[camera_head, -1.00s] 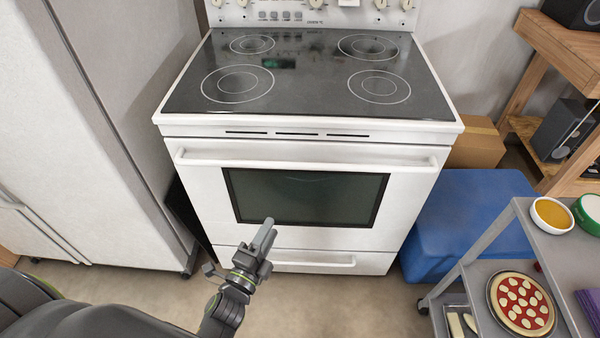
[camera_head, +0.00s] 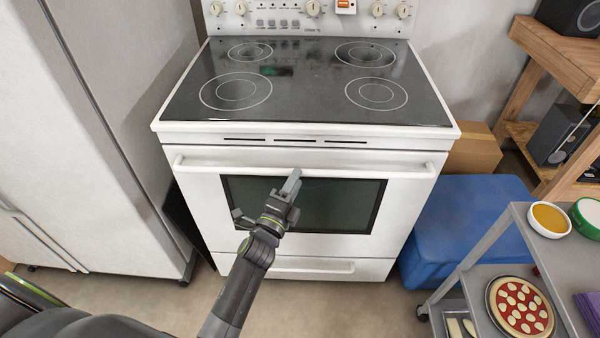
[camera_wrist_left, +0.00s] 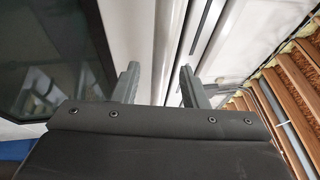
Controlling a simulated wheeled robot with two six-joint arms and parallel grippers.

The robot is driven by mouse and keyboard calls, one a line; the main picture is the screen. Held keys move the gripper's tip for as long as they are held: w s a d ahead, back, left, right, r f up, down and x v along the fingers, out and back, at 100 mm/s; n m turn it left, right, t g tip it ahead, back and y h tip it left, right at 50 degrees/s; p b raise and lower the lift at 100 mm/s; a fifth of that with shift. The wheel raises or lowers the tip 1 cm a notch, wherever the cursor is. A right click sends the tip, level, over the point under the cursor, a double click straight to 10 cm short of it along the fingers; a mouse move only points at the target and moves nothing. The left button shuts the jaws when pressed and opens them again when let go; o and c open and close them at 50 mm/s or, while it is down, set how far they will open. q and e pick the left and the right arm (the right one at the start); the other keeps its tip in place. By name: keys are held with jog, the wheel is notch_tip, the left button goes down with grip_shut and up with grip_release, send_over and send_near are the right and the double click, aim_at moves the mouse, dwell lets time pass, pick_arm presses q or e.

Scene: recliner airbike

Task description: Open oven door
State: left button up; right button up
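The white oven (camera_head: 200,210) stands ahead with its door shut; the door has a dark window (camera_head: 340,205). The door's white handle bar (camera_head: 385,171) runs across the top of the door. My left gripper (camera_head: 293,174) is at the handle's height, near its middle, fingers pointing at the door. In the left wrist view the two fingers (camera_wrist_left: 158,72) are apart, and a white bar that looks like the handle (camera_wrist_left: 150,45) lies in line with the gap. I cannot tell whether they touch it. My right gripper is not in view.
A white fridge (camera_head: 120,150) stands close on the left. A blue bin (camera_head: 465,225) and a grey cart (camera_head: 505,255) with a pizza (camera_head: 520,306) and bowls stand on the right. The drawer handle (camera_head: 300,268) is below the door. Floor is clear in front.

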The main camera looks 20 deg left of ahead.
pick_arm(q)
jog(key=shift+x, duration=1.8)
jog(key=shift+c, duration=0.4)
grip_shut()
